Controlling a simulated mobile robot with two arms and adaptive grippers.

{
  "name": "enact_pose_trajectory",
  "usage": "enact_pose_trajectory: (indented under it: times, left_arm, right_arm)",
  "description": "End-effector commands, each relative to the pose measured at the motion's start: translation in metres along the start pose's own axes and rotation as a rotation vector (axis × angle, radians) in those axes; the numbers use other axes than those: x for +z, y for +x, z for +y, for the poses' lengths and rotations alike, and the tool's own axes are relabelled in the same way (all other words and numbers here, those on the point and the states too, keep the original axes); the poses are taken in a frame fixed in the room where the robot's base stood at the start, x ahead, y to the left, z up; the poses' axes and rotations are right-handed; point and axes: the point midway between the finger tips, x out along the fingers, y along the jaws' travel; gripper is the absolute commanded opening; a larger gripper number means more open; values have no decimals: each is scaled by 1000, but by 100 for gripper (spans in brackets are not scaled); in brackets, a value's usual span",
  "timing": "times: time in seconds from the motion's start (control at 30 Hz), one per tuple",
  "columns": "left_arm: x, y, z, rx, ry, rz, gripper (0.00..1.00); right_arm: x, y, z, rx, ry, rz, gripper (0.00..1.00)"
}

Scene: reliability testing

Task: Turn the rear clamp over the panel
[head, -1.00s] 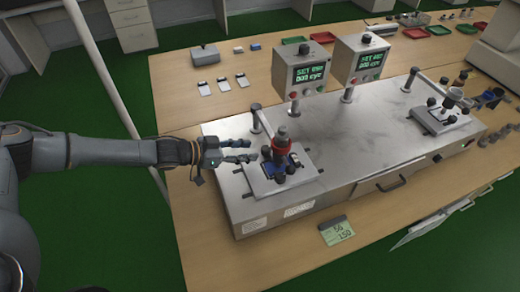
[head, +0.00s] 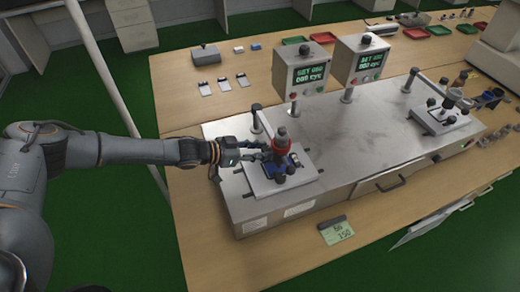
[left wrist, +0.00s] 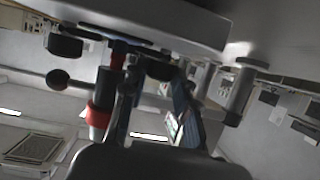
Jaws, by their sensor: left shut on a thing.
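The test fixture at the left station has a light plate (head: 262,184) with a blue panel (head: 294,160) on it, partly hidden by dark clamps and a red-collared upright cylinder (head: 281,144). My left gripper (head: 264,150) reaches in from the left at the back side of this cylinder. In the left wrist view its two fingers (left wrist: 156,80) are closed around a dark knob, the rear clamp (left wrist: 158,67). The red-collared cylinder (left wrist: 99,108) stands beside the fingers there. The clamp's exact angle over the panel is hidden. My right gripper is not in view.
The fixture sits on a metal box (head: 350,150) with a second similar station (head: 440,118) at the right. Two display units (head: 303,70) stand behind. A post with an arm (head: 257,119) rises close to my left gripper. A card (head: 337,231) lies in front.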

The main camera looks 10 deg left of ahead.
Motion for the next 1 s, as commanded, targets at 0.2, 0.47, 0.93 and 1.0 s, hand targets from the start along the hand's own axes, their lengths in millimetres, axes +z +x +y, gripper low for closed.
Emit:
enact_pose_trajectory:
  times: [0.2,0.47,0.93,1.0]
  left_arm:
    - [-4,2,-4,63,38,9,0]
    - [-3,2,-7,203,91,8,0]
    - [-2,1,-6,241,102,3,33]
    - [-2,1,-6,241,102,2,39]
  right_arm:
    - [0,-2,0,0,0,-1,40]
    - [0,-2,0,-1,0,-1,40]
    - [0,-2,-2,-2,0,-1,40]
    - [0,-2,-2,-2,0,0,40]
